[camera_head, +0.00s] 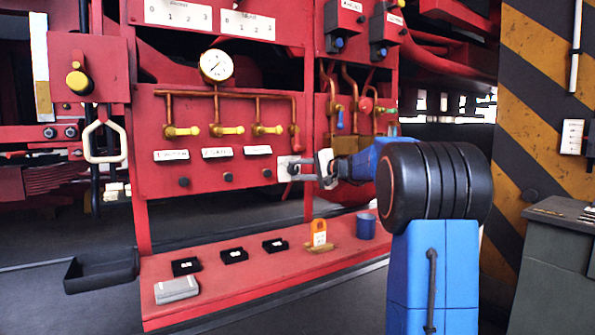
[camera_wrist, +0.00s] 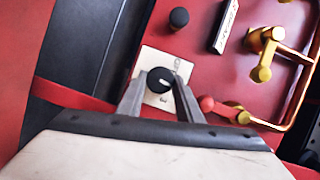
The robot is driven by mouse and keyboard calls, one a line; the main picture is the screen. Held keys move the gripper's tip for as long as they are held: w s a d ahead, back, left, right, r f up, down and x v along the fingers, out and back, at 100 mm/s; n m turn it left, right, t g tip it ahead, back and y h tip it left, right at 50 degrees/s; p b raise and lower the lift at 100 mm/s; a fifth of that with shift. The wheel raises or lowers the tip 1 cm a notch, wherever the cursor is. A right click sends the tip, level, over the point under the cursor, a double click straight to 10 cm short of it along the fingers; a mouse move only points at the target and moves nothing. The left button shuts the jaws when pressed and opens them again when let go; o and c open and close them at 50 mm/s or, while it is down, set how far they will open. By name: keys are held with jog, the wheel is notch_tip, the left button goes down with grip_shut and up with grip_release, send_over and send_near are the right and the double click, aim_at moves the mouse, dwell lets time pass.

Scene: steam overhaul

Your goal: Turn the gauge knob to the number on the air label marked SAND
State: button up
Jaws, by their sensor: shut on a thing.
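The gauge knob (camera_wrist: 160,80) is a small black dial with a white mark, on a white square plate (camera_wrist: 150,58) with small figures around it. My gripper (camera_wrist: 159,90) has one finger on each side of the knob and is shut on it. In the head view my gripper (camera_head: 305,168) is at the right part of the red panel, in front of the white plate (camera_head: 285,162); the knob is hidden there. Three white labels (camera_head: 172,155), (camera_head: 217,152), (camera_head: 258,150) sit below the brass valves. Their lettering is too small to read, so I cannot tell which says SAND.
A round gauge (camera_head: 217,65) and copper pipes are above the labels. A red valve handle (camera_wrist: 208,103) is close to my right finger.

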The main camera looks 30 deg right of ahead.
jog(key=shift+f+m, duration=0.15)
jog(key=shift+m, duration=0.75)
jog(key=shift+t+y, duration=0.3)
jog(key=o, duration=1)
jog(key=shift+d, duration=0.1)
jog(key=shift+o, duration=0.2)
jog(key=v, duration=1.7)
jog(key=shift+s, duration=0.2)
